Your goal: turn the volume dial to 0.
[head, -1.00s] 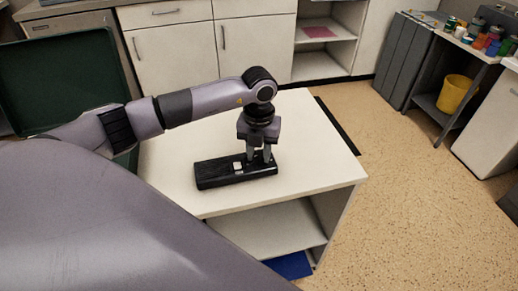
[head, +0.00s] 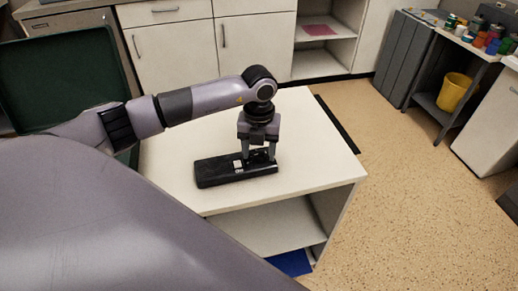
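A black, flat box-shaped device (head: 213,174) lies on the white table top. A small light-coloured patch (head: 238,165) shows on its upper face, near the middle. My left gripper (head: 259,156) points straight down over the right end of the device. Its two fingers stand apart, with a gap between them, and their tips are at or just above the device's top. I cannot make out the volume dial; it is too small or hidden by the fingers. I cannot tell whether the fingertips touch the device. My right gripper is not in view.
The white table (head: 310,165) is clear around the device and has an open shelf below. A dark green panel (head: 55,80) stands at the left. White cabinets (head: 175,55) are behind. At the right are a side table with jars and a yellow bin (head: 455,92).

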